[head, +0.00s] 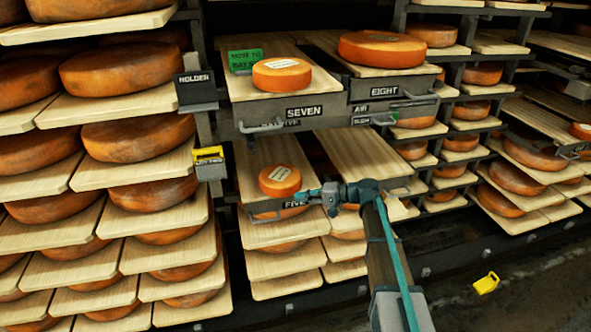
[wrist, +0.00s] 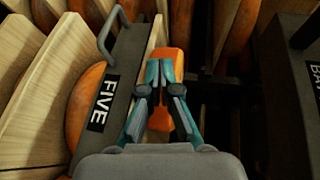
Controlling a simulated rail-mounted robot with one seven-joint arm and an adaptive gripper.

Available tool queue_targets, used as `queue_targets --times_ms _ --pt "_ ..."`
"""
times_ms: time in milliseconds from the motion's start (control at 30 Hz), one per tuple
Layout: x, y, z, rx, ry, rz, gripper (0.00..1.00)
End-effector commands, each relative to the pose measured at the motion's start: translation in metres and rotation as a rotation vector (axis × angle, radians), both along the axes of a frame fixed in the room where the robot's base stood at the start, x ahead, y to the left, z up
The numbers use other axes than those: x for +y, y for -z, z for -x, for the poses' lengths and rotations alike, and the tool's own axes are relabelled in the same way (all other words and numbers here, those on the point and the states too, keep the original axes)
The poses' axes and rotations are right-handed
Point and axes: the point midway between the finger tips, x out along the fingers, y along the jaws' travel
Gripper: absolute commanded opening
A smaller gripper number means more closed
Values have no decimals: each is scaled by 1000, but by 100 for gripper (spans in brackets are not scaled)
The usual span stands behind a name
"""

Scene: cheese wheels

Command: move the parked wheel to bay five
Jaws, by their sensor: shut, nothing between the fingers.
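A small orange wheel with a pale label (head: 279,181) lies on the board of bay five (head: 250,160). In the wrist view this orange wheel (wrist: 178,60) shows behind my fingers, beside the FIVE plate (wrist: 103,103). My gripper (head: 311,196) is shut and empty at the right front of that wheel; its teal fingers are together in the wrist view (wrist: 160,70). I cannot tell whether they touch the wheel. Another small labelled wheel (head: 281,74) lies on the bay seven board (head: 240,88), next to a green card (head: 245,60) reading "MOVE TO BAY", its last word hard to read.
Bay eight, right of seven, bears a larger wheel (head: 382,49). A metal handle (head: 266,214) sticks out below bay five's front. A HOLDER plate (head: 196,87) and yellow tag (head: 208,154) are on the left post. Another yellow piece (head: 486,283) lies on the floor. Full racks flank both sides.

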Motion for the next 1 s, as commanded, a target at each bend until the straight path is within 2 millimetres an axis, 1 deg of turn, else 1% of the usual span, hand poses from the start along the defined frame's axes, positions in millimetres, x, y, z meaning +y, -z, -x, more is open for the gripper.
queue_targets --times_ms 33,100,200,333,433,567,1000 --pt "3 -14 -2 -3 -4 -64 0" --pt "5 -29 -2 -9 -8 -136 0" --pt "6 -43 -2 -18 -12 -199 0" --pt "8 -49 -6 -27 -20 -225 0" --pt "11 -49 -17 -29 -20 -222 0" --pt "16 -49 -37 -29 -20 -221 0" --pt "41 -49 -122 -29 -20 -220 0"
